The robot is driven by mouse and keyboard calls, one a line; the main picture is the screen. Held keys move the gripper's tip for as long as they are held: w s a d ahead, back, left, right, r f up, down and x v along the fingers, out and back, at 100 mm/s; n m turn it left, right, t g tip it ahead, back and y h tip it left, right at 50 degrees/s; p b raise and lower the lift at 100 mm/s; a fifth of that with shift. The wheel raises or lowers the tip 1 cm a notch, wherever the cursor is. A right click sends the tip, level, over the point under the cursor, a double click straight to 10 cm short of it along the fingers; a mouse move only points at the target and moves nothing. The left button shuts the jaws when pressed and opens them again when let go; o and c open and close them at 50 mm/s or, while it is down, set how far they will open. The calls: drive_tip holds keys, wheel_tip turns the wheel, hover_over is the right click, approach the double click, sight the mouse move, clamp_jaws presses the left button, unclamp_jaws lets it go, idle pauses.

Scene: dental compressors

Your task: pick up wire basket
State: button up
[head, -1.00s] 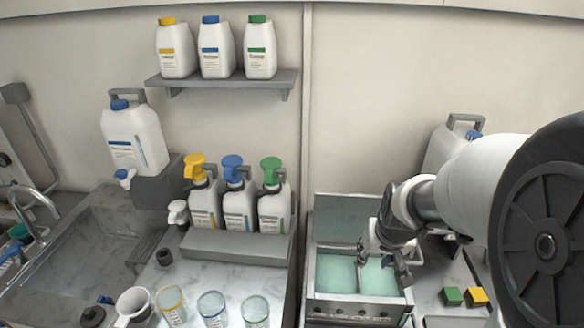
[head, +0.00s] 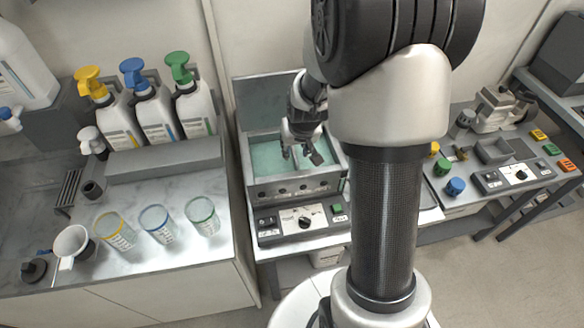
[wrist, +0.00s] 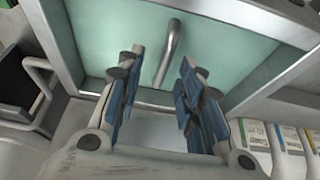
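My gripper (head: 301,153) is over the open metal bath (head: 292,187), which holds pale teal liquid. In the wrist view my gripper (wrist: 160,82) has its two blue-padded fingers spread apart with nothing held between them. A curved metal bar (wrist: 171,50) shows beyond and between the fingertips, over the teal liquid; I cannot tell whether it belongs to the wire basket. No mesh of a basket is clear in the bath. A dark piece with a bent metal frame (wrist: 38,88) lies outside the bath at the left of the wrist view; I cannot tell what it is.
A control panel with a black knob (head: 304,222) fronts the bath. Pump bottles (head: 152,112) and measuring cups (head: 157,222) stand on the left counter. A second panel (head: 515,173) and small coloured parts are at right. My arm hides the area right of the bath.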

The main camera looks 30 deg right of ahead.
sight(293, 151)
drive_tip(key=x, duration=0.2)
drive_tip(key=b+x, duration=0.1)
drive_tip(key=x, duration=0.1)
drive_tip(key=shift+a, duration=0.2)
drive_tip(key=shift+r, duration=0.1)
drive_tip(key=shift+c, duration=0.6)
clamp_jaws()
